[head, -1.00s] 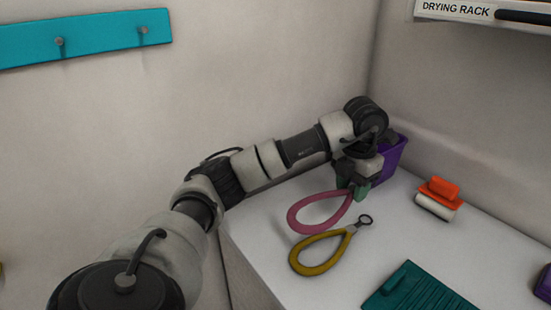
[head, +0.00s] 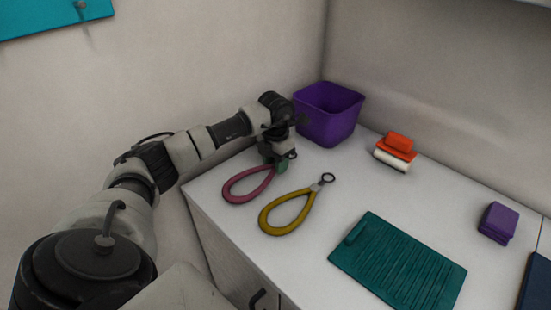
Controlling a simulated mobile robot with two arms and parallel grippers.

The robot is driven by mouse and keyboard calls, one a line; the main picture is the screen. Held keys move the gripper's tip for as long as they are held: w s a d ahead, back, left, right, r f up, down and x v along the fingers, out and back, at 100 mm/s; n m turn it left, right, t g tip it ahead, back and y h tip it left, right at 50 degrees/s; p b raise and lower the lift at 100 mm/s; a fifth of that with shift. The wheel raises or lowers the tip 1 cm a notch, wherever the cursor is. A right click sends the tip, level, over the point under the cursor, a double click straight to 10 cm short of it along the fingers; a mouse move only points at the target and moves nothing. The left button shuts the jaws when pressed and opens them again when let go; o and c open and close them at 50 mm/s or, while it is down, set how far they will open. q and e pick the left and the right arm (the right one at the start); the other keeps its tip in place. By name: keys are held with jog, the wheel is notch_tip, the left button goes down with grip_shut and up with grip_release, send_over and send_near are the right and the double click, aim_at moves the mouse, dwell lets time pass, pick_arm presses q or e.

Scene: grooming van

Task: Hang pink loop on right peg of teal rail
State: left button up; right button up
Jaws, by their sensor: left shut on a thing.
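The pink loop (head: 231,197) is held near its narrow end by my left gripper (head: 280,164), which is shut on it. The teal rail (head: 40,17) is on the wall at the top left, cut off by the frame. One peg (head: 82,5) shows near its right end. My right gripper is not in view.
A yellow loop (head: 270,221) lies on the counter (head: 330,205) just right of the pink one. A purple bin (head: 325,128), an orange and white brush (head: 394,150), a teal ridged mat (head: 400,265) and a purple block (head: 498,222) also stand there. The wall below the rail is bare.

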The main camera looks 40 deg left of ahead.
pick_arm(q)
jog(key=o, duration=1)
jog(key=shift+f, duration=0.1)
